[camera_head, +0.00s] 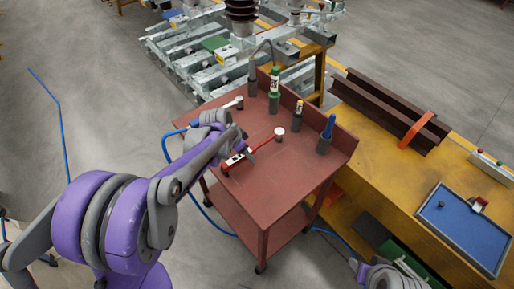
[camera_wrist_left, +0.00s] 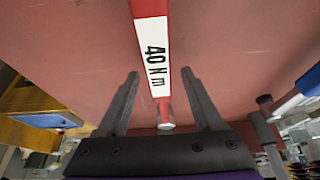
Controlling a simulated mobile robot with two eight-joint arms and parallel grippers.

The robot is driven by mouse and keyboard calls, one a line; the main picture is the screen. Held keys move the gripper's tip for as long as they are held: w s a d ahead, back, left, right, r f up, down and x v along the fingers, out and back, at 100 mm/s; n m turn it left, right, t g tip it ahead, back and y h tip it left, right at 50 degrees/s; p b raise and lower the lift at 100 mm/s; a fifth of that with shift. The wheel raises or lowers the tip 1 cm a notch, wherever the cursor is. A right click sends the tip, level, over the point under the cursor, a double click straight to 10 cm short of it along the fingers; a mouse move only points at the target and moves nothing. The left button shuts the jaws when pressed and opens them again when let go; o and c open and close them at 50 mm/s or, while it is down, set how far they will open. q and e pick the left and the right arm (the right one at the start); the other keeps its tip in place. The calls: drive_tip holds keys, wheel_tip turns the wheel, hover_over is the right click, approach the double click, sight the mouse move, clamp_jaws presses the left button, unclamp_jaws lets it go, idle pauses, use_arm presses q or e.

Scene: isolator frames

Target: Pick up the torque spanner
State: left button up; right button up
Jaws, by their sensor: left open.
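The torque spanner (camera_head: 262,144) lies on the red cart top, with a red shaft, a pale round head and a white label. In the left wrist view, the white part of the spanner (camera_wrist_left: 155,60) reads "40 Nm". My left gripper (camera_wrist_left: 163,88) is open, its two fingers on either side of the spanner's line, with no visible grip on it. In the head view my left gripper (camera_head: 236,140) is over the spanner's handle end and partly hides it. Part of my right arm shows at the bottom right; its fingers cannot be made out clearly.
A second, blue-handled tool (camera_head: 228,106) lies behind the spanner on the cart (camera_head: 300,165). A green bottle-like tool (camera_head: 274,90) and a blue-topped one (camera_head: 326,135) stand along the cart's raised back edge. A yellow bench with a blue tray (camera_head: 465,232) is at right.

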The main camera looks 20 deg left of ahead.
use_arm(q)
drive_tip(key=shift+w+d+f, duration=0.1)
drive_tip(key=shift+w+f, duration=0.05)
drive_tip(key=shift+f, duration=0.25)
clamp_jaws()
